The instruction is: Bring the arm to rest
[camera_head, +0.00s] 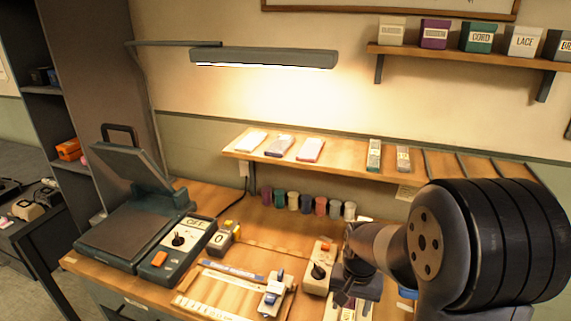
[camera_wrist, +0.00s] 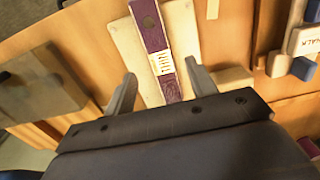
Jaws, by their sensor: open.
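My arm reaches in from the right in the head view. My gripper (camera_head: 345,290) points down over the front of the workbench (camera_head: 268,228). The wrist view shows my gripper (camera_wrist: 160,72) with its two grey fingers spread apart and open. A purple strip with a white printed label (camera_wrist: 152,38) lies on a cream block (camera_wrist: 185,32) and shows in the gap between the fingers. The fingers look clear of the strip on both sides. How high they are above it I cannot tell.
A press with a raised lid (camera_head: 135,165) stands at the left of the bench. A control box with a black knob (camera_head: 318,268) is close left of my gripper. A shelf (camera_head: 340,163) with flat packets and several spools (camera_head: 307,204) are behind. A lamp (camera_head: 262,58) hangs above.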

